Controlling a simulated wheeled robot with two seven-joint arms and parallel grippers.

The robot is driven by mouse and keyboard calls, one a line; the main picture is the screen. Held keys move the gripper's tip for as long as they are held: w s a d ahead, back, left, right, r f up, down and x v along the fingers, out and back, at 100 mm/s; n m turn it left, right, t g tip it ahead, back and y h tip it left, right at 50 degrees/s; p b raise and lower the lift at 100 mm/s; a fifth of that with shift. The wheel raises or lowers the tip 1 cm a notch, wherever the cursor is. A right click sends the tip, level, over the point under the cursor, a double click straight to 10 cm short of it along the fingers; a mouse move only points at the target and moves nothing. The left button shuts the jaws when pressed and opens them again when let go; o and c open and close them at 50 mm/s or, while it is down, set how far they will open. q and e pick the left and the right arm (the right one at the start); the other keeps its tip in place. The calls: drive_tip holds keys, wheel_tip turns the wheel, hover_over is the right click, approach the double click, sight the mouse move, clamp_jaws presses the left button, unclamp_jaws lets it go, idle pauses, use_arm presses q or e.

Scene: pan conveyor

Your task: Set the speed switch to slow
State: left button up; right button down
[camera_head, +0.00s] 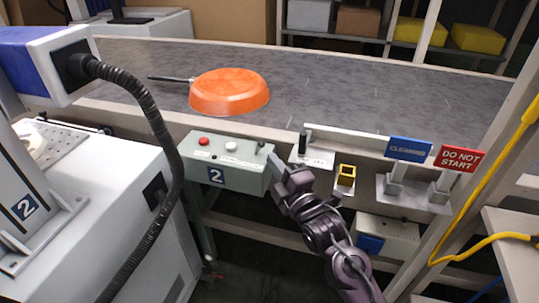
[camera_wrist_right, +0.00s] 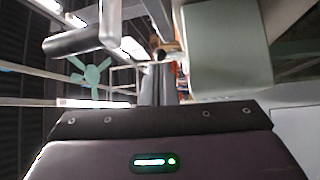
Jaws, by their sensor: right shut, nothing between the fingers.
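The grey-green control box (camera_head: 237,181) marked 2 is fixed at the conveyor's front edge. It carries a red button (camera_head: 204,142), a white button (camera_head: 231,147) and a small dark toggle (camera_head: 261,146) at its right end, which I take for the speed switch. Its labels are too small to read, and I cannot tell its setting. My right gripper (camera_head: 279,168) is shut and empty, at the box's right end just below the toggle; contact is unclear. In the right wrist view a grey-green box face (camera_wrist_right: 226,48) shows beside the fingers (camera_wrist_right: 159,88). My left gripper is not in view.
An orange pan (camera_head: 230,93) lies on the conveyor (camera_head: 350,105). Right of the box stand a dark lever on a plate (camera_head: 303,143), a yellow square part (camera_head: 346,175), and blue CLEANING (camera_head: 409,149) and red DO NOT START (camera_head: 460,158) signs. A black hose (camera_head: 166,150) hangs at left.

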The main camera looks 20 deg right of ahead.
sight(259, 149)
drive_tip(key=x, duration=0.3)
idle(0.5)
